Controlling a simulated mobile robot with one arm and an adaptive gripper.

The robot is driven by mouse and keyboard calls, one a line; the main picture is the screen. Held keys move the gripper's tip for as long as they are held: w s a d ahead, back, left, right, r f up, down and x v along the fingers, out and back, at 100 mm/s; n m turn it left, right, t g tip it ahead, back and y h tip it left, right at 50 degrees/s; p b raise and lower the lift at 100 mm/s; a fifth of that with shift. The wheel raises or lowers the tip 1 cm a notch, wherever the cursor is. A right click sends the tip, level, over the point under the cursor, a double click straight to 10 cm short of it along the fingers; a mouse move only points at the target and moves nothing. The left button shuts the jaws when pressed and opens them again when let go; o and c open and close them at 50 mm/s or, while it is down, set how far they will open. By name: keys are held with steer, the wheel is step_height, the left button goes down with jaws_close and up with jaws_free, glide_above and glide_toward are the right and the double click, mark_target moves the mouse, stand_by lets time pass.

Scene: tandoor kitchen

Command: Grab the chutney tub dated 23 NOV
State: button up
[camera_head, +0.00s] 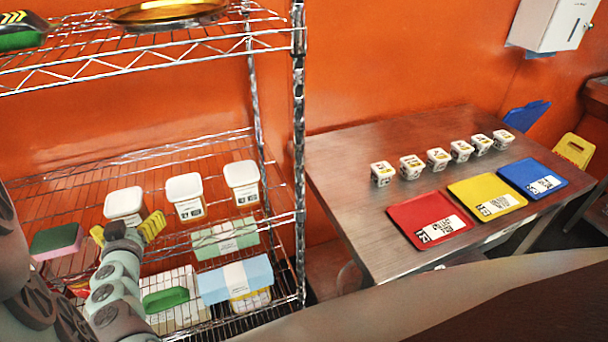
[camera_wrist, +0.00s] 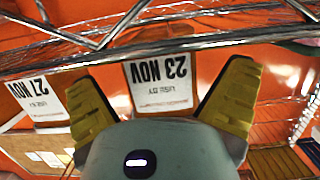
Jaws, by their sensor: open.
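My gripper (camera_head: 126,230) is open, with yellow finger pads, in front of the leftmost of three white-lidded tubs on the wire shelf. In the wrist view, which looks upside down, a label reading 23 NOV (camera_wrist: 162,85) shows between the spread fingers of the gripper (camera_wrist: 164,78). The fingers appear short of that tub. It seems to be the leftmost tub (camera_head: 124,201) in the head view. A label reading 21 NOV (camera_wrist: 42,98) is on the wrist view's left. The middle tub (camera_head: 186,190) and right tub (camera_head: 242,176) have labels too small to read in the head view.
The wire rack (camera_head: 299,140) has a post at right and an upper shelf above. A green and pink block (camera_head: 57,240) sits left of the gripper. Boxes (camera_head: 236,279) lie below. A steel table (camera_head: 345,160) at right holds several small tubs and three coloured trays.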

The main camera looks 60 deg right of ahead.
steer(key=shift+x, duration=1.4)
steer(key=c, duration=1.2)
